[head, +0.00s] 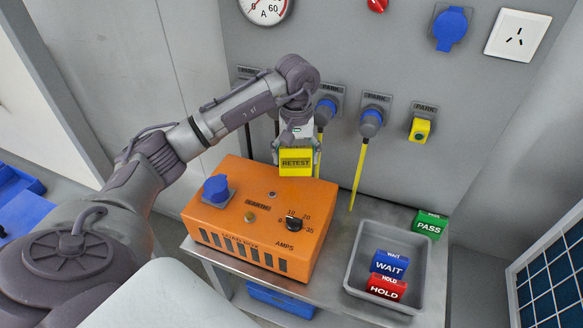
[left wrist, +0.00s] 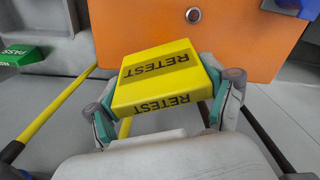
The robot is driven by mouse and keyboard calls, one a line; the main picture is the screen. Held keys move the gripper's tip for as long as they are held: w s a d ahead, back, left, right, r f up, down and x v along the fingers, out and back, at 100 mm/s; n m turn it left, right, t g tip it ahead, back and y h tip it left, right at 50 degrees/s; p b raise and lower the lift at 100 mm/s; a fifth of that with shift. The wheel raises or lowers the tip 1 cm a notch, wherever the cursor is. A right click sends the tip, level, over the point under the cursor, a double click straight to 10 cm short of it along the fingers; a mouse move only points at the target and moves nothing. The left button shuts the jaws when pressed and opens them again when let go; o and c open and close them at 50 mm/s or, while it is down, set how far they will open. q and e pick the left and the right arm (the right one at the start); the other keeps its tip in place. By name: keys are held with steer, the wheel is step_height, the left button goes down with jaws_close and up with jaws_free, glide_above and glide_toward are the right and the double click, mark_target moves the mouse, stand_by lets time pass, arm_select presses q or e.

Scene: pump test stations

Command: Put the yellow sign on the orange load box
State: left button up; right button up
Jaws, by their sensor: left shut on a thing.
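The yellow sign (head: 296,162), marked RETEST, is held in my left gripper (head: 297,150) behind the back edge of the orange load box (head: 258,215). In the left wrist view the sign (left wrist: 160,78) sits between the two fingers of the gripper (left wrist: 165,110), and the box (left wrist: 240,35) is just beyond it. I cannot tell whether the sign touches the box. The box has a blue socket, a dial and a small button on its top, with bare orange surface between them. My right gripper is not in view.
A grey tray (head: 360,292) right of the box holds a blue WAIT sign (head: 389,264) and a red HOLD sign (head: 386,287). A green PASS sign (head: 430,224) stands behind the tray. Yellow cables (head: 358,175) hang from plugs at PARK sockets on the wall panel.

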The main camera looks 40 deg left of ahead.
mark_target(295, 172)
arm_select(q)
steer(key=shift+f, duration=0.8)
step_height(295, 172, down, 3)
steer(key=shift+a+p, duration=0.1)
steer(key=shift+p, duration=0.55)
steer(key=shift+f, duration=0.35)
steer(key=shift+f+b, duration=0.2)
steer(key=shift+b, duration=0.1)
steer(key=o, duration=1)
steer(key=shift+o, duration=0.2)
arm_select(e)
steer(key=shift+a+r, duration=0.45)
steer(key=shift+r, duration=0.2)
arm_select(q)
steer(key=shift+r, duration=0.1)
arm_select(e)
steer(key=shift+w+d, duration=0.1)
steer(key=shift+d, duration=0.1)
